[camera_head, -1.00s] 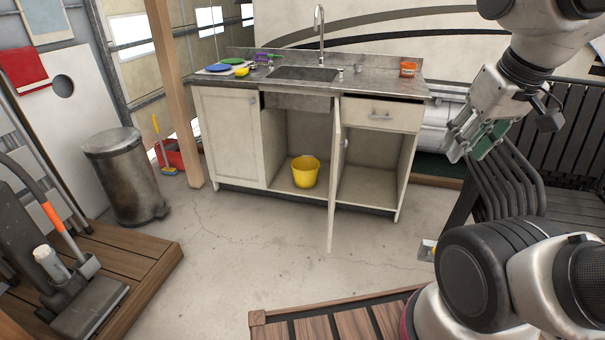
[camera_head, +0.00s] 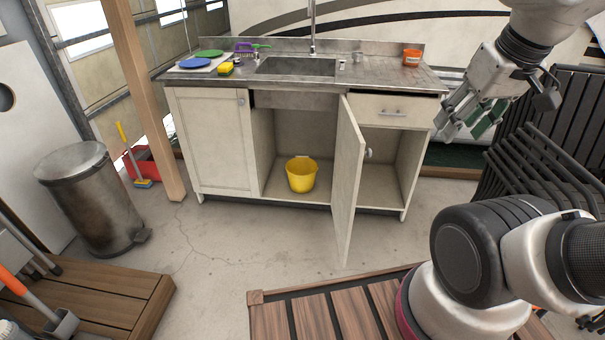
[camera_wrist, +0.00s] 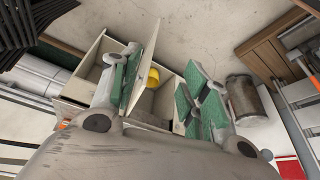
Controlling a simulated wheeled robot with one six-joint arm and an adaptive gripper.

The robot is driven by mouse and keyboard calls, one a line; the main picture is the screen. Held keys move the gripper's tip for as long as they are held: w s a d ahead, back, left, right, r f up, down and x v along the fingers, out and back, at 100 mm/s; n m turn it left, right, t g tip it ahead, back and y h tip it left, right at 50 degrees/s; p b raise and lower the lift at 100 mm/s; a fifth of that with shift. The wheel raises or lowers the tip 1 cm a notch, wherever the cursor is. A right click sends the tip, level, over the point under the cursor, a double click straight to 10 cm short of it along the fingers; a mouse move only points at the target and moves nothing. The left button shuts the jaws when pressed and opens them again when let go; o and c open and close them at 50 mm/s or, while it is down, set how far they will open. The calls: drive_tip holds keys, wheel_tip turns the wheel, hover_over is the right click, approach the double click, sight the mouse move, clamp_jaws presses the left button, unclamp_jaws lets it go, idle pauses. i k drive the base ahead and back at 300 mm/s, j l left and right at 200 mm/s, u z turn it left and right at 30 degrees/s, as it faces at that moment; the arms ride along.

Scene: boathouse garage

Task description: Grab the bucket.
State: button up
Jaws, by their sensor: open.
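The yellow bucket (camera_head: 301,174) stands upright on the floor of the open sink cabinet (camera_head: 225,150), left of the cabinet door (camera_head: 347,180), which is swung out toward me. In the wrist view the bucket (camera_wrist: 153,77) shows small and partly covered, between my gripper's fingers. My gripper (camera_head: 462,122) is open and empty, raised to the right of the cabinet and well apart from the bucket. In the wrist view my gripper's green-padded fingers (camera_wrist: 160,95) are spread apart.
A wooden slatted platform (camera_head: 320,316) lies in front. A metal trash can (camera_head: 92,200) and a wooden post (camera_head: 145,100) stand at left. Stacked black chairs (camera_head: 540,150) stand at right. Concrete floor (camera_head: 235,240) is clear before the cabinet. The open door borders the bucket's bay.

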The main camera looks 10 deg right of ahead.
sight(301, 170)
drive_tip(key=i+z, duration=0.1)
drive_tip(key=i, duration=0.65)
drive_tip(key=i+j+z, duration=0.1)
drive_tip(key=j, duration=0.2)
drive_tip(key=i+j+z, duration=0.1)
drive_tip(key=j, duration=0.25)
drive_tip(key=i+j+z, duration=0.2)
drive_tip(key=i+j, duration=0.15)
drive_tip(key=j, duration=0.3)
drive_tip(key=i+j+z, duration=0.1)
drive_tip(key=j, duration=0.25)
